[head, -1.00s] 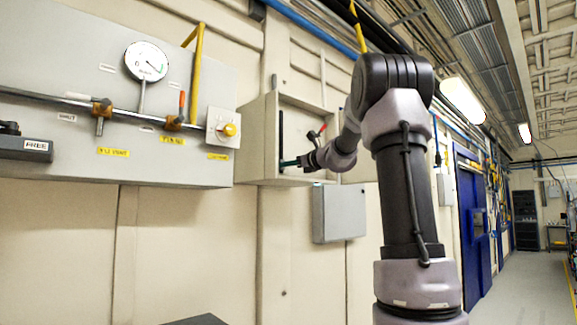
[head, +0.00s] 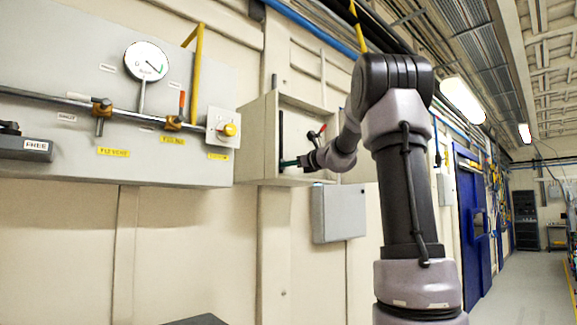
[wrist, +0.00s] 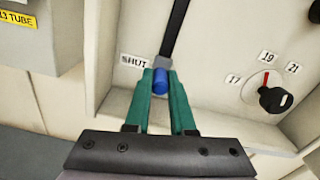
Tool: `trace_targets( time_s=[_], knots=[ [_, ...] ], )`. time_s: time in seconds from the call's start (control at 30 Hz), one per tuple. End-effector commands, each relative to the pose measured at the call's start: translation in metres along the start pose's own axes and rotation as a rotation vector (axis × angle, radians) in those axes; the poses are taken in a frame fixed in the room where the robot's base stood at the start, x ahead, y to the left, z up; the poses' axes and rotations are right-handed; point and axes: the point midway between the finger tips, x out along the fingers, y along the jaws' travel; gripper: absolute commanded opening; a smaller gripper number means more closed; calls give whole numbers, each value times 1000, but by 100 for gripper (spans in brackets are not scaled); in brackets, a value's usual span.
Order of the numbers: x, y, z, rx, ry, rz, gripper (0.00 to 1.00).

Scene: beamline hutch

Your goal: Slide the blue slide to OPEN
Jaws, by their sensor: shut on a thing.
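The blue slide (wrist: 161,80) is a small rounded knob in the wrist view, at the low end of a dark vertical track (wrist: 176,28) inside a shallow open box. A SHUT label (wrist: 134,62) is on the box's back panel just left of the slide. My gripper (wrist: 160,86) has its green fingers on either side of the slide and is shut on it. In the head view my gripper (head: 290,163) reaches into the box at the track's lower end; the slide itself is hidden there. An OPEN label is not visible.
A black rotary knob (wrist: 275,98) with a red pointer and labels 17, 19 and 21 is right of the track. The box's side wall (wrist: 97,45) stands close on the left. A grey closed box (head: 338,213) hangs below. A gauge panel (head: 60,165) is farther left.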

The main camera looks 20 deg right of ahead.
Motion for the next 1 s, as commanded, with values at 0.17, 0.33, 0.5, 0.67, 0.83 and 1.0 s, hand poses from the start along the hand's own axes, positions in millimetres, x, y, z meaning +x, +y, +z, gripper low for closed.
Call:
trace_targets(
  time_s=[0.17,0.33,0.5,0.67,0.83,1.0],
  knots=[
    [0,-1,4,-1,0,0,0],
    [0,-6,28,-5,-2,-1,0],
    [0,-14,70,-6,-4,-1,0],
    [0,-22,110,-6,-4,-1,0],
    [0,-29,146,-3,-3,-1,0],
    [0,-33,166,-2,-1,-1,0]
  ],
)
